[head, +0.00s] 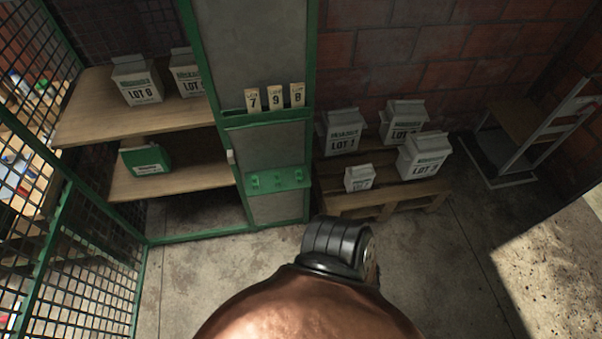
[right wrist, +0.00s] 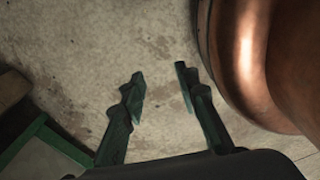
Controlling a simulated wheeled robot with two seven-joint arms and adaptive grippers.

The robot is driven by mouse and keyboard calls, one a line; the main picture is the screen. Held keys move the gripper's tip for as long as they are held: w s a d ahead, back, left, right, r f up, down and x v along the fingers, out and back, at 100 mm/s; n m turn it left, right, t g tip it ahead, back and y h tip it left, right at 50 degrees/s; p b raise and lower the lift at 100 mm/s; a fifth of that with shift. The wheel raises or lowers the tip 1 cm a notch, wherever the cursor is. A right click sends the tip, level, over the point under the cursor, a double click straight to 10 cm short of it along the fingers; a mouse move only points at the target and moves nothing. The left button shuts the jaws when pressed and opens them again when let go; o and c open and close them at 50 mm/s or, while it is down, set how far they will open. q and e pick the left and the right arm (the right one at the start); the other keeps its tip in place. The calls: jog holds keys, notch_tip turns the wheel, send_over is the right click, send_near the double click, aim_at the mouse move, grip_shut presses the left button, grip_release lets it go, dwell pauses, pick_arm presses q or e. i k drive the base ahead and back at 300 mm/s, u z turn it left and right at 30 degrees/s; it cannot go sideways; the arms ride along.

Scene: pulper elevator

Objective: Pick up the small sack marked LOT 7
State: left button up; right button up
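A small white sack (head: 359,178) stands upright at the front left of a low wooden pallet. It is the smallest sack there, and its lot number is too small to read. My right gripper (right wrist: 158,78) shows in the right wrist view, with its two dark green fingers apart and nothing between them. Bare concrete floor lies beyond the fingertips. The sack is not seen in that view. Neither gripper shows in the head view.
Larger sacks stand on the pallet (head: 400,196), one marked LOT 1 (head: 342,133). Left is a green-framed cabinet (head: 310,60) with shelved sacks (head: 136,82), a green box (head: 146,160) and number cards 7, 9, 8 (head: 275,98). A hand truck (head: 540,135) stands right. Floor before the pallet is clear.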

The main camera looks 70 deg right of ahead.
aim_at(359, 178)
jog(key=u, duration=0.65)
jog(key=k, duration=1.8)
jog(key=z, duration=1.55)
